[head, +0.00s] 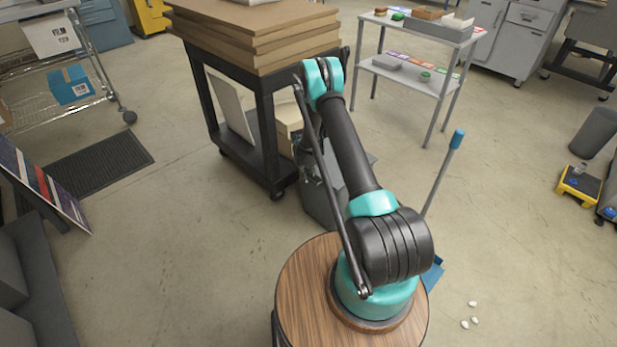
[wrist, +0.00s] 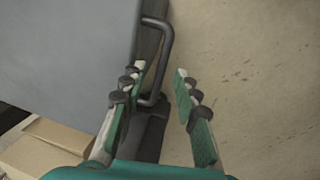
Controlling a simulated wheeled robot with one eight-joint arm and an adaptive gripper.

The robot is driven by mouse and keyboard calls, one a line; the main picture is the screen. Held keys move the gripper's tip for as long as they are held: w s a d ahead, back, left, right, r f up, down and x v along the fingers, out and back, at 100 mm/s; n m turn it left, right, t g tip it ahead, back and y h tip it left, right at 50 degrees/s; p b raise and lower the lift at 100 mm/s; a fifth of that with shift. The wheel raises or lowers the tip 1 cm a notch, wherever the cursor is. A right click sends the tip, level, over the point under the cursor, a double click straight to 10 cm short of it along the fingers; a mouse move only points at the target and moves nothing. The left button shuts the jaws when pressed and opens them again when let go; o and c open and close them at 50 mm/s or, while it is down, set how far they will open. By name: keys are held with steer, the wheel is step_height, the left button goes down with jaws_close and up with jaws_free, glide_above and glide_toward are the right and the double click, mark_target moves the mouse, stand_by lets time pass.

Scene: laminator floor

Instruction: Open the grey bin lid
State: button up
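The grey bin (head: 318,203) stands on the floor beside the black cart, partly hidden behind my arm in the head view. In the wrist view the flat grey lid (wrist: 60,50) fills the upper left and looks closed. A dark bar handle (wrist: 167,48) sticks out along its right edge. My gripper (wrist: 160,70) is open, with its green-padded fingers apart and the lower part of the handle between them. I cannot tell whether either finger touches the handle. My gripper is mostly hidden by the arm in the head view.
The black cart (head: 262,110) with stacked boards stands close behind the bin. Cardboard boxes (wrist: 45,148) lie at lower left in the wrist view. A round wooden-topped stool (head: 300,290) is in front, and a blue-handled dustpan (head: 457,139) stands to the right.

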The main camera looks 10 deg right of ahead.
steer(key=shift+f, duration=0.45)
jaws_close()
